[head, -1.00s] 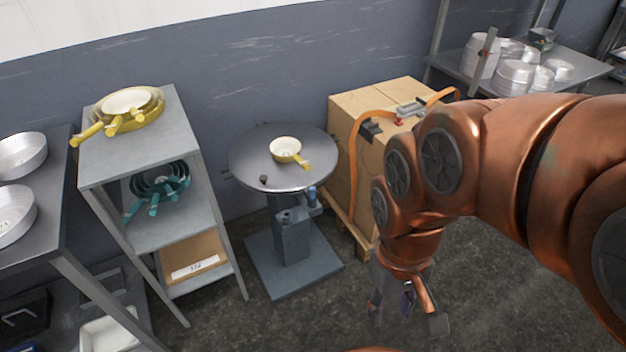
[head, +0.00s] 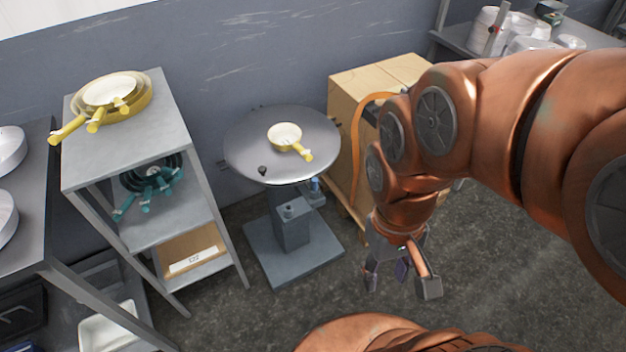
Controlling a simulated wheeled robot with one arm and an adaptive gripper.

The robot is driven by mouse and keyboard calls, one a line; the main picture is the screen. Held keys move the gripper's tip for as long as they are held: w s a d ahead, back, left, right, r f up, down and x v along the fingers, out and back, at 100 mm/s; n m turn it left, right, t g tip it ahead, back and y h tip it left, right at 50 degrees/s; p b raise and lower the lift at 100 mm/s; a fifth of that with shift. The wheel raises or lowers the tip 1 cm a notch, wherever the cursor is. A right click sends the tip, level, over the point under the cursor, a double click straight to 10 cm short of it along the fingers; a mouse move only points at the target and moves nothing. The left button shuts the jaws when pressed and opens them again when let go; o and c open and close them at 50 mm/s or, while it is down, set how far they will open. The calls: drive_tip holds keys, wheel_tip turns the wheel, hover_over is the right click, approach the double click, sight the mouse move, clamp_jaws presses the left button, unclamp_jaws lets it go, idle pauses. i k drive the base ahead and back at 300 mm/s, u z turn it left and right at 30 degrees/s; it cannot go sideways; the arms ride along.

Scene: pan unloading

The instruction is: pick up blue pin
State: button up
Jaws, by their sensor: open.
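A small blue part (head: 315,184), which looks like the blue pin, shows at the right side of the round table's pedestal, just under the tabletop. The tabletop's edge is close above it, and its exact shape is too small to tell. My gripper (head: 401,282) hangs pointing down over the floor, to the right of and nearer than the pedestal. Its fingers are apart with nothing visible between them. It is clear of the blue part.
The round table (head: 240,145) holds a cream pan with a yellow handle (head: 285,135) and a small dark knob (head: 262,170). A shelf rack (head: 180,120) with pans stands left. Cardboard boxes (head: 350,95) stand right, behind my arm. Floor in front is clear.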

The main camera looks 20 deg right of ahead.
sight(314, 181)
drive_tip(key=k, duration=1)
drive_tip(key=u, duration=1.3)
drive_tip(key=i, duration=1.7)
drive_tip(key=z, duration=0.95)
drive_tip(key=i, duration=0.35)
drive_tip(key=z, duration=0.4)
